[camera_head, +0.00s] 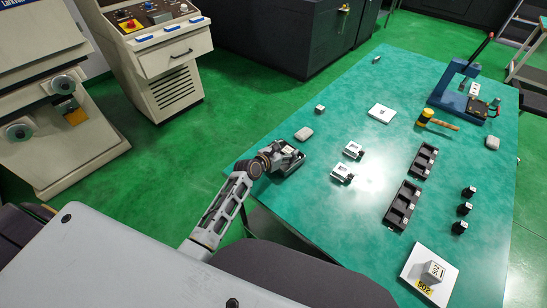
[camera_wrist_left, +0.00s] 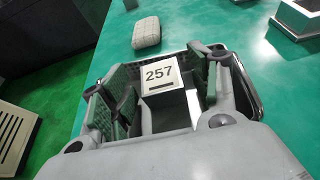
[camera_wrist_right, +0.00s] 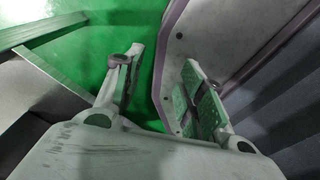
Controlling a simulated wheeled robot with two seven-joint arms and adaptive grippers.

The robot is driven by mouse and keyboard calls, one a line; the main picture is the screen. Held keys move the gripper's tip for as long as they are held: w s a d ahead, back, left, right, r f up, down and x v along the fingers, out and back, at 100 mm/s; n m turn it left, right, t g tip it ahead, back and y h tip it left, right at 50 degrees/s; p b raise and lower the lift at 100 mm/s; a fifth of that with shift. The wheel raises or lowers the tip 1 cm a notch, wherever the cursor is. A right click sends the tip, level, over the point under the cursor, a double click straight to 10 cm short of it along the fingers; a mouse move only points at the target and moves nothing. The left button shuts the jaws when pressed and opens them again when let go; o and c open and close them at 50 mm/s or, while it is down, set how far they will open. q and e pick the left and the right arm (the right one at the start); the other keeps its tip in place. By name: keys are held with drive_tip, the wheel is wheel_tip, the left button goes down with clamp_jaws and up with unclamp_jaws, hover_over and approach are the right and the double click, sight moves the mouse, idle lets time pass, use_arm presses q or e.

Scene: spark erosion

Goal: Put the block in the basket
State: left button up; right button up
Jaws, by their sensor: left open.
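A pale block (camera_wrist_left: 160,77) marked 257 sits between the separated fingers of my left gripper (camera_wrist_left: 160,90) in the left wrist view. The fingers look open, with gaps beside the block. A shiny metal rim (camera_wrist_left: 246,84) shows around the right finger; it may be the basket, but the fingers hide most of it. In the head view my left gripper (camera_head: 289,157) is low over the near left table edge and hides the block. My right gripper (camera_wrist_right: 160,72) is open and empty in its wrist view, away from the table.
Two square metal holders (camera_head: 342,173) stand right of my left gripper. A grey rounded pad (camera_head: 304,133) lies just beyond it. Dark trays (camera_head: 403,204), a mallet (camera_head: 437,121), a blue press (camera_head: 450,85) and a white plate with a cube (camera_head: 419,267) stand farther right.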

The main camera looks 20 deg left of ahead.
sight(287, 150)
use_arm(q)
drive_tip(key=shift+s+a+r, duration=0.15)
drive_tip(key=shift+s+r, duration=0.05)
drive_tip(key=shift+s, duration=0.35)
drive_tip(key=shift+s+a+r, duration=0.1)
drive_tip(key=shift+s+r, duration=0.05)
drive_tip(key=shift+s, duration=0.2)
drive_tip(key=shift+v, duration=0.75)
drive_tip(key=v, duration=0.3)
drive_tip(key=shift+s+a+p, duration=0.1)
drive_tip(key=shift+s+p, duration=0.05)
drive_tip(key=shift+p, duration=0.15)
drive_tip(key=shift+v, duration=2.5)
use_arm(e)
drive_tip(key=shift+s+a+r, duration=0.15)
drive_tip(key=shift+s+r, duration=0.05)
drive_tip(key=shift+r, duration=0.25)
